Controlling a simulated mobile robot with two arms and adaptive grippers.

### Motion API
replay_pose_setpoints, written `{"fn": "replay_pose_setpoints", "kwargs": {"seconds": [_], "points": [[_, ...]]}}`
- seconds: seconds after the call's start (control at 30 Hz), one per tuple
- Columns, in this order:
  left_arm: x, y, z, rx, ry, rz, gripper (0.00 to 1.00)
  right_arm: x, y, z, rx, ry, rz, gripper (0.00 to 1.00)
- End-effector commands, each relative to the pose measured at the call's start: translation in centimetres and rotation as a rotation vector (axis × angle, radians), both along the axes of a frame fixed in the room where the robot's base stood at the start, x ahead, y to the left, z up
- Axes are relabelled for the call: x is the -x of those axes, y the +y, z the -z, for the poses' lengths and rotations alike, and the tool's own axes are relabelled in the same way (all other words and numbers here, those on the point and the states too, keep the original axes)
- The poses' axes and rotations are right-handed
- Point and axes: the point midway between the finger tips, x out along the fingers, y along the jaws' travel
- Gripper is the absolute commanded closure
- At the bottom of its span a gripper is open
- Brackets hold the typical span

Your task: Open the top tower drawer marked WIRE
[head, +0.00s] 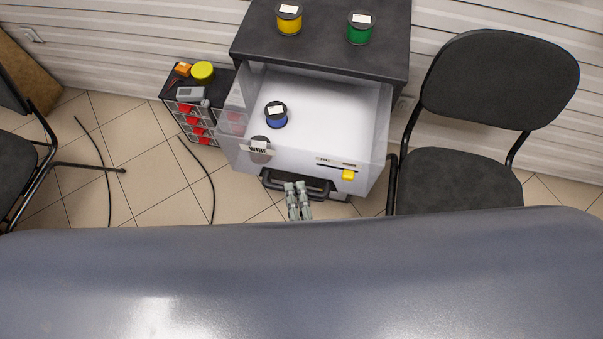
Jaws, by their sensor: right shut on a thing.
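The tower drawer marked WIRE (330,115) is pulled well out from under the dark tower top (325,50). Its white floor shows, and its walls are see-through. The WIRE label (258,149) is at the left of its front. The black handle (271,180) runs low along the front. My right gripper (297,188) is at the handle's middle, shut on it; its fingertips partly cover it. My left gripper is out of view.
Yellow (289,19) and green (360,30) spools stand on the tower top. A small cabinet with red items (198,120) is at left. A black chair (470,185) stands close at right. Dark hoses (207,180) lie on the floor.

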Motion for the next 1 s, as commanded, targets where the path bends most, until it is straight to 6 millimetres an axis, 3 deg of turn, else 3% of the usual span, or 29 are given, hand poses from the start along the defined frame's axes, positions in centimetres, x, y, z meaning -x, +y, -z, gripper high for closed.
{"fn": "replay_pose_setpoints", "kwargs": {"seconds": [0.1,0.2,0.6,0.83,0.87,0.9,1.0], "points": [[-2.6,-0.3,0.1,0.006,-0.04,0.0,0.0,2.2,0.6,0.2,-0.002,0.006,-0.002,1.0],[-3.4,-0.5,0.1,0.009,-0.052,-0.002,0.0,3.3,0.9,0.2,-0.002,0.005,-0.003,1.0],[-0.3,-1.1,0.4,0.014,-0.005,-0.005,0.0,4.8,1.3,0.1,-0.002,0.003,-0.002,1.0],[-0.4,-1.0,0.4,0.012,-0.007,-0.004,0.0,4.8,1.3,0.1,-0.001,0.003,-0.003,1.0],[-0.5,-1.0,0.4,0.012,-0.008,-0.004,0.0,4.8,1.3,0.1,-0.001,0.003,-0.003,0.79],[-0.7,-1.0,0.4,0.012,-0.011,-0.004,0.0,4.8,1.3,0.1,-0.001,0.003,-0.003,0.7],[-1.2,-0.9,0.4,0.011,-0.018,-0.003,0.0,4.8,1.3,0.1,-0.001,0.003,-0.002,0.65]]}}
